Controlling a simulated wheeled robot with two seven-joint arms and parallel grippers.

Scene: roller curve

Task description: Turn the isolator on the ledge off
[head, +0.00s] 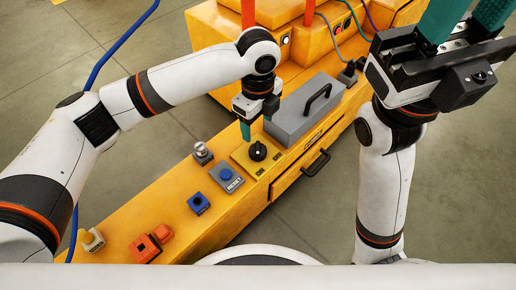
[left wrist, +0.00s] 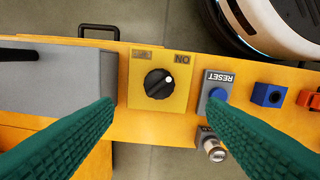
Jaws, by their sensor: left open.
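The isolator is a black rotary knob (head: 258,151) on a yellow plate (left wrist: 180,104) on the orange ledge. In the left wrist view the knob (left wrist: 158,84) has a white dot at its upper right, towards the ON label; the other label is too blurred to read. My left gripper (head: 256,127) is open, pointing down just above and behind the knob. In the left wrist view its green fingers (left wrist: 160,108) stand on either side of the plate, with nothing between them touching the knob. My right gripper (head: 466,16) is raised at the upper right, fingers apart, tips out of frame.
A grey box with a black handle (head: 298,120) stands right of the isolator. A blue RESET button (head: 227,178), a blue socket block (head: 197,203), a metal knob (head: 202,153) and orange blocks (head: 146,247) are to its left. A drawer handle (head: 316,164) juts from the ledge's front.

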